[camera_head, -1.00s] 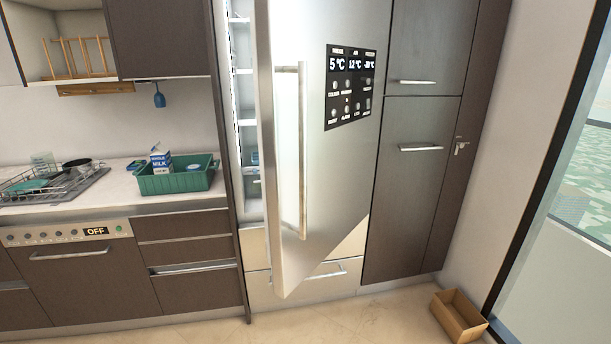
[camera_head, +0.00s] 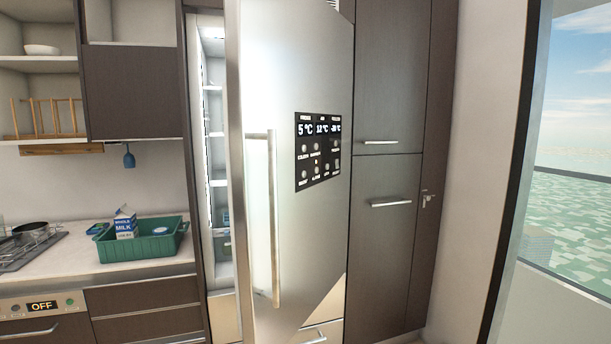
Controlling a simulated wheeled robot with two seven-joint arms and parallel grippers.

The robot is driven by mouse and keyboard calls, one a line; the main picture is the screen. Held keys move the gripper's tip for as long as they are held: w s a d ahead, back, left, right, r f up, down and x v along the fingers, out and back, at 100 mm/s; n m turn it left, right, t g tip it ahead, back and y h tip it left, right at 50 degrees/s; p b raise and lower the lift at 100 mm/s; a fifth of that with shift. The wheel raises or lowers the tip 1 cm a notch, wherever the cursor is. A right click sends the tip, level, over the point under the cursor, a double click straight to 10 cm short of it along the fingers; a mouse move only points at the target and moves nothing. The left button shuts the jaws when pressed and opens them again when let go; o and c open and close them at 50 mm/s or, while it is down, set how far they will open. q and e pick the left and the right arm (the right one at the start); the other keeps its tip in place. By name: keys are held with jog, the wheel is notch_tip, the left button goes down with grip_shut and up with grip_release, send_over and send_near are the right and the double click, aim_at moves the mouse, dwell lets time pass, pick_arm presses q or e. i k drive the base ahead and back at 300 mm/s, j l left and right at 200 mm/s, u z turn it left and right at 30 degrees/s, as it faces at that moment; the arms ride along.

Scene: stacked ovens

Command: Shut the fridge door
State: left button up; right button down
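The fridge door (camera_head: 308,230) is a tall silver panel with a dark display (camera_head: 318,150) and a long vertical bar handle (camera_head: 274,220) near its left edge. It stands open, hinged on its right side, with its left edge swung out toward me. Lit white shelves of the fridge interior (camera_head: 215,150) show in the gap on its left. The door hides the rest of the interior. Neither of my grippers is in the head view.
A counter (camera_head: 75,262) on the left holds a green crate (camera_head: 150,245) with a milk carton (camera_head: 124,222) and a stove with a pan (camera_head: 30,232). Tall dark cabinets (camera_head: 385,250) stand right of the fridge. A large window (camera_head: 575,200) is at far right.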

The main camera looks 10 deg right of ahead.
aim_at(289, 70)
jog(key=i+l+u, duration=0.1)
jog(key=l, duration=0.25)
jog(key=i+l+u, duration=0.1)
jog(key=i+l, duration=0.15)
jog(key=i+l+u, duration=0.1)
jog(key=l, duration=0.35)
jog(key=i+l+u, duration=0.1)
jog(key=l, duration=0.3)
jog(key=i, duration=0.1)
